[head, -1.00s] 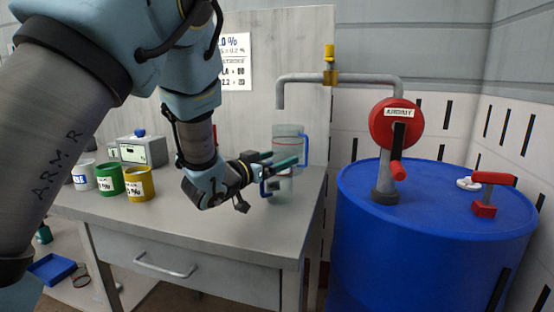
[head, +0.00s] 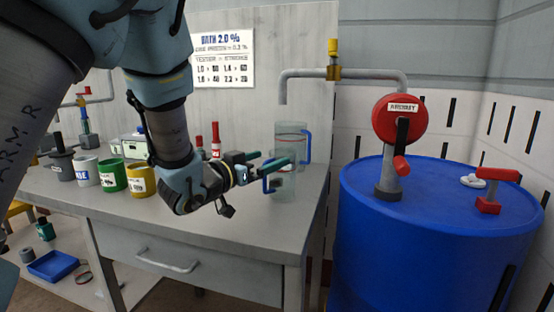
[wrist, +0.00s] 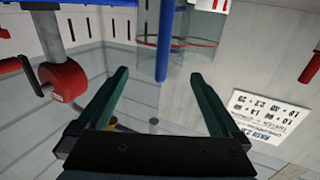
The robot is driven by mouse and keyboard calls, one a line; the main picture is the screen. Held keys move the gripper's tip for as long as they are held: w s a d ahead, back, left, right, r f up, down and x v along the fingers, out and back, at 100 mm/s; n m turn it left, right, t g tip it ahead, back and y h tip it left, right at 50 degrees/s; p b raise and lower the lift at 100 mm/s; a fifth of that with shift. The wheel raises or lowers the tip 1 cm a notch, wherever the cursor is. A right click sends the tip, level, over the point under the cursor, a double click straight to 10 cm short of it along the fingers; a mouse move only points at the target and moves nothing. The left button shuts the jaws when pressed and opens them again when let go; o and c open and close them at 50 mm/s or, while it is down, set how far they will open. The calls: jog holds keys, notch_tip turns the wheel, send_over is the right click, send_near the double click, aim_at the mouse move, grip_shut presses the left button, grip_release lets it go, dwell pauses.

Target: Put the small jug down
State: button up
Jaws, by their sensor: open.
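The small jug (head: 284,188) is clear with a blue handle and stands upright on the grey bench, near its right end. Its handle is on the left, towards my gripper (head: 271,160). My gripper is open, its two green fingers reaching right, at about the height of the jug's top. The fingers overlap the jug in the head view; I cannot tell whether they touch it. In the wrist view the fingers of my gripper (wrist: 158,76) are spread with nothing clamped between them. A blue upright handle shows beyond them; which jug it belongs to is unclear.
A larger clear jug (head: 291,137) with a red ring stands behind, under a pipe spout. A blue drum (head: 430,245) with a red pump (head: 397,120) is at the right. Green (head: 112,175) and yellow (head: 141,179) cups stand at the left. The bench front is clear.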

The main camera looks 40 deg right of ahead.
jog(key=a, duration=0.6)
jog(key=shift+s+a+b, duration=0.35)
jog(key=shift+s+b, duration=0.05)
